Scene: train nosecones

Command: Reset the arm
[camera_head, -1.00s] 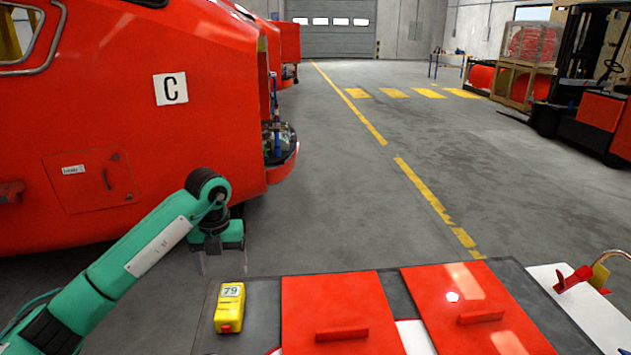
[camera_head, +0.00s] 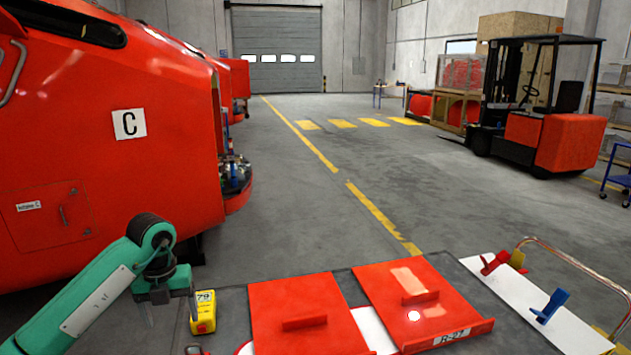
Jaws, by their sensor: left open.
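My left arm, green, comes in from the lower left. My left gripper (camera_head: 169,311) hangs down beside the left end of the grey work surface (camera_head: 235,309), open, with nothing seen between its thin fingers. A yellow box marked 79 (camera_head: 203,316) stands on the surface just right of the gripper, apart from it as far as I can see. My right gripper is not in the picture.
Two red panels with handles, one left (camera_head: 290,301) and one right (camera_head: 386,280), lie on the surface. A white board (camera_head: 522,297) with coloured clamps is at the right. A red train nosecone marked C (camera_head: 90,180) stands left. A forklift (camera_head: 545,125) is far right; the floor between is clear.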

